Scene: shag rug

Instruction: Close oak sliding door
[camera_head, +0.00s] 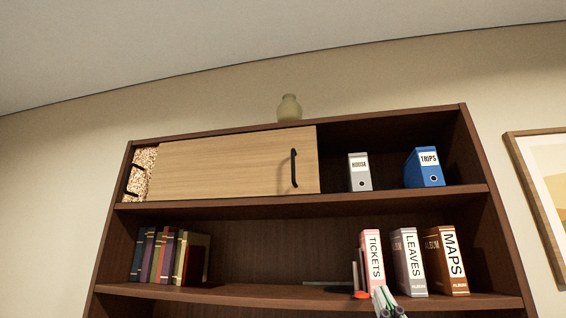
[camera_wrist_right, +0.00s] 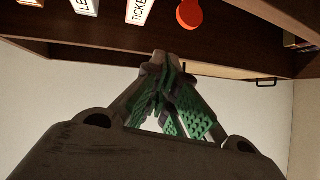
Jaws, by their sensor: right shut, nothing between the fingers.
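The oak sliding door (camera_head: 225,166) is a pale wood panel in the top compartment of a dark brown bookcase (camera_head: 300,208). It covers the left and middle part, and the right part stands open. Its upright black handle (camera_head: 294,168) is near its right edge. A speckled panel (camera_head: 146,170) with a black handle shows at the far left, partly hidden by the oak door. My right gripper (camera_head: 385,298) is low in front of the lower shelf, below and right of the handle, apart from the door. In the right wrist view its green-padded fingers (camera_wrist_right: 165,62) are shut and empty. My left gripper is not in view.
A grey binder (camera_head: 359,171) and a blue TRIPS binder (camera_head: 424,167) stand in the open part. Albums (camera_head: 409,262), a red round object (camera_head: 361,295) and dark books (camera_head: 168,257) are on the shelf below. A vase (camera_head: 289,108) stands on top. A framed picture (camera_head: 540,185) hangs right.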

